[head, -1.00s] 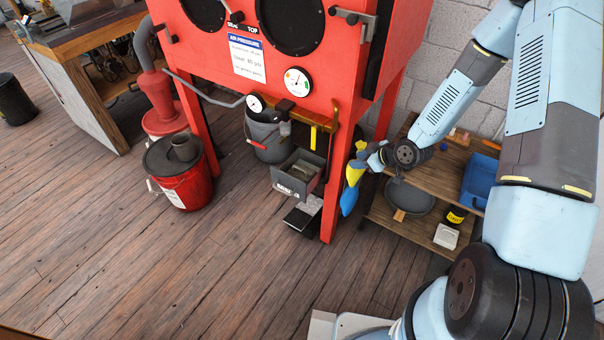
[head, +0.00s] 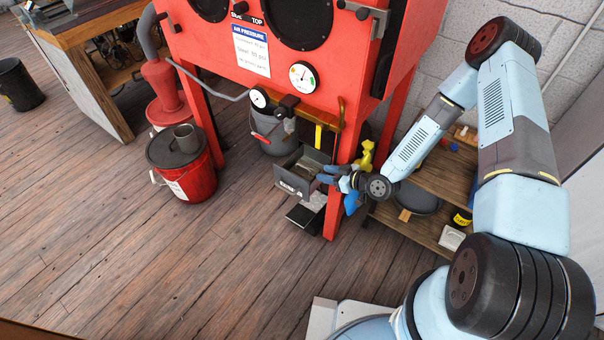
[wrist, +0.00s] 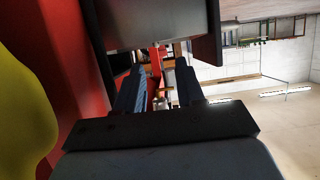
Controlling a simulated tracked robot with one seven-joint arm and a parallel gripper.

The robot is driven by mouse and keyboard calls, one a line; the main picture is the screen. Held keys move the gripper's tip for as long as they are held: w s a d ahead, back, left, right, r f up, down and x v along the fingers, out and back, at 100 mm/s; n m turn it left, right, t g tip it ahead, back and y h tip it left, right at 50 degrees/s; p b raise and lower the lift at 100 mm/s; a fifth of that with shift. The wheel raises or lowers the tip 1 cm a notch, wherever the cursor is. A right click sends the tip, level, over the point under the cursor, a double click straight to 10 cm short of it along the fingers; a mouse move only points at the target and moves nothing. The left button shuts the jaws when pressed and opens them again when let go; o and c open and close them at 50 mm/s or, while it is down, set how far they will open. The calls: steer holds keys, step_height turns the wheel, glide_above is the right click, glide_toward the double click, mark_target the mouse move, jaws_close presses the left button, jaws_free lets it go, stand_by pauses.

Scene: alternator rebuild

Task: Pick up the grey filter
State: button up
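I cannot pick out the grey filter with certainty. A small grey piece (head: 290,125) hangs under the dark fitting beside the lower gauge on the red cabinet; it may be the filter. My gripper (head: 322,174) is by the cabinet's front right leg, pointing left at the right side of the grey open box (head: 289,183), below and right of that piece. Whether it touches the box is unclear. In the wrist view my gripper (wrist: 158,88) has its two blue fingers apart, with nothing held between them. A grey box-like shape fills the top of that view.
The red cabinet (head: 283,52) stands over the box. A yellow hanging item (head: 367,156) is close beside my gripper. A wooden shelf (head: 425,225) with a dark pan stands right. A grey bucket (head: 270,133) and red bucket (head: 190,178) stand left. Foreground floor is clear.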

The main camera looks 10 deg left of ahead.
mark_target(308, 172)
steer(key=x, duration=0.6)
steer(key=w+x, duration=0.1)
steer(key=x, duration=0.3)
steer(key=shift+d+r, duration=0.1)
steer(key=shift+d, duration=0.1)
jaws_close()
stand_by(0.4)
